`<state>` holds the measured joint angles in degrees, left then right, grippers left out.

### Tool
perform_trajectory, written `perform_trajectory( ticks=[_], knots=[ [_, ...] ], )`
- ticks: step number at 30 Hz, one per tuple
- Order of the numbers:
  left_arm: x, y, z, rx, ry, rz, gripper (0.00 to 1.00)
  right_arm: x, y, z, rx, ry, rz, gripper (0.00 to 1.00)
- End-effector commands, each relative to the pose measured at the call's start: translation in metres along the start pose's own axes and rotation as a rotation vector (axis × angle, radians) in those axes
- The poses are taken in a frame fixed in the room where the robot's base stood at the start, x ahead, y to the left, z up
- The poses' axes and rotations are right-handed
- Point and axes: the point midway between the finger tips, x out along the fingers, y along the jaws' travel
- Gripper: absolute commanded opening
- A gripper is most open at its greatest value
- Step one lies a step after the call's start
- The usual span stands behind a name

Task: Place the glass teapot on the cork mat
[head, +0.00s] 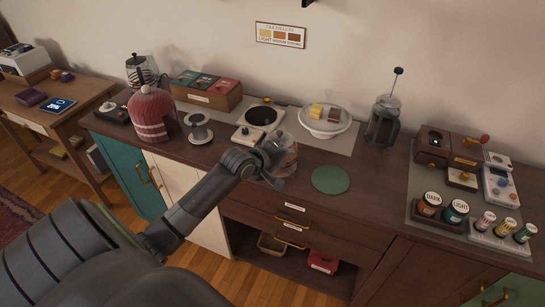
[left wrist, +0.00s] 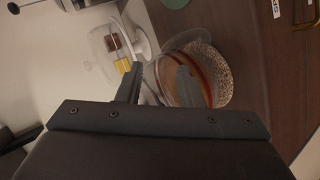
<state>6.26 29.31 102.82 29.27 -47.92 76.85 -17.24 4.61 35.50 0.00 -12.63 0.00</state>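The glass teapot (head: 289,158) holds amber liquid and stands near the counter's front edge, partly hidden behind my left gripper (head: 274,164). In the left wrist view the teapot (left wrist: 188,75) is over the speckled beige cork mat (left wrist: 222,75), whose rim shows beside and below it. It looks upright and seems to rest on the mat, though the contact is not clear. My left gripper (left wrist: 158,84) is close to the teapot with its fingers apart, one finger overlapping the glass. I see nothing clearly pinched between them. My right gripper is not in view.
A green round mat (head: 330,180) lies just right of the teapot. A hot plate (head: 260,118), a domed cake stand (head: 325,124) and a French press (head: 383,122) stand behind.

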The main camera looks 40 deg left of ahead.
Motion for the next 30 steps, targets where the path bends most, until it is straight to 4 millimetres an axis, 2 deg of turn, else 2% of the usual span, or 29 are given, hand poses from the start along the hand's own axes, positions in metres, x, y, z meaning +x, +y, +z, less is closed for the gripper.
perform_trajectory(
  ticks=[5, 12, 18, 24, 30],
  knots=[
    [-0.025, -0.001, 0.0, 0.003, 0.0, -0.002, 0.33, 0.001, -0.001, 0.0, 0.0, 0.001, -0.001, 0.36],
    [-0.073, -0.001, -0.001, 0.006, 0.0, -0.004, 0.33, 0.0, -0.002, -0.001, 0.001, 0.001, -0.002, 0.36],
    [-0.102, -0.001, -0.001, 0.003, 0.0, -0.004, 0.33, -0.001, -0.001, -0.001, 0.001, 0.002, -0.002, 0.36],
    [-0.114, -0.001, 0.0, 0.0, -0.001, -0.002, 0.33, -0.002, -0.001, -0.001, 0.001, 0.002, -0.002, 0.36],
    [-0.115, 0.0, 0.0, -0.002, -0.001, -0.001, 0.33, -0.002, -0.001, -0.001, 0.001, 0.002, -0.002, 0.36]
  ],
)
